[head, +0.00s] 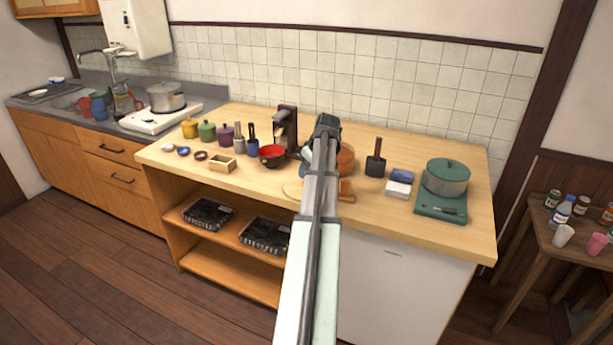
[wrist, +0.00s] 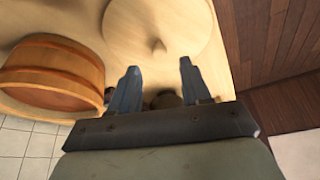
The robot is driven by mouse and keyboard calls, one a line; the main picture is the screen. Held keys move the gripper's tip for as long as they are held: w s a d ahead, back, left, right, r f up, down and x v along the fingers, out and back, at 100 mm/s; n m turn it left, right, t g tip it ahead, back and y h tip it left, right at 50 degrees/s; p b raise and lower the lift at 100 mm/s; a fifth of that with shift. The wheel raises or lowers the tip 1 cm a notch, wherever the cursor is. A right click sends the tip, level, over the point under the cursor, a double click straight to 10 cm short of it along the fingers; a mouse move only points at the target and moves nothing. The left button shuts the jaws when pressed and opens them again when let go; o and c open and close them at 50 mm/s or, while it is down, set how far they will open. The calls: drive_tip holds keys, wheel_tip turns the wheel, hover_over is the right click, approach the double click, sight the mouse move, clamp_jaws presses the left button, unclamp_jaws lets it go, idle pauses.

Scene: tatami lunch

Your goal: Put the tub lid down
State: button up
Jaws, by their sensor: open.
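The tub lid, a pale round wooden disc with a small knob (wrist: 160,22), lies on the counter in the wrist view, apart from my fingers. Part of a pale disc that looks like the lid (head: 292,189) shows left of my arm in the head view. The round wooden tub (wrist: 50,75) stands at the left in the wrist view; part of it (head: 346,160) shows right of my arm in the head view. My gripper (wrist: 158,82) is open, with the lid beyond its fingertips. A brown object, partly hidden, shows between the fingers. My arm hides the fingers in the head view.
A dark block with an upright handle (head: 376,165), small boxes (head: 398,190) and a green pot (head: 446,177) on a green base stand to the right. A red bowl (head: 271,156) and several pots stand to the left. The counter's front edge (head: 400,231) is close.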

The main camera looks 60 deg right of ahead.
drive_tip(key=v, duration=0.7)
drive_tip(key=shift+r, duration=0.25)
drive_tip(key=shift+f, duration=0.1)
drive_tip(key=w+a+f+n+g+y, duration=0.1)
drive_tip(key=w+a+f, duration=0.8)
drive_tip(key=w+a, duration=0.35)
drive_tip(key=w+a+f+y, duration=0.1)
drive_tip(key=w+a+f, duration=0.8)
drive_tip(key=w+a, duration=0.3)
drive_tip(key=w+a+f+n+g, duration=0.1)
drive_tip(key=a+f, duration=0.4)
drive_tip(key=a, duration=0.6)
drive_tip(key=w+a+f+g, duration=0.1)
drive_tip(key=a+f, duration=0.4)
drive_tip(key=a, duration=0.5)
drive_tip(key=w+a+f+n, duration=0.1)
drive_tip(key=a+f, duration=0.3)
drive_tip(key=a, duration=0.7)
drive_tip(key=s+a+f+n+g, duration=0.1)
drive_tip(key=s+a+f, duration=0.2)
drive_tip(key=a, duration=0.4)
drive_tip(key=s+a+f, duration=0.3)
drive_tip(key=a, duration=0.4)
drive_tip(key=s+f+g, duration=0.3)
drive_tip(key=s+f, duration=0.7)
drive_tip(key=s, duration=0.4)
drive_tip(key=s+f+g, duration=0.4)
drive_tip(key=s+f, duration=0.6)
drive_tip(key=s, duration=0.5)
drive_tip(key=shift+f, duration=0.3)
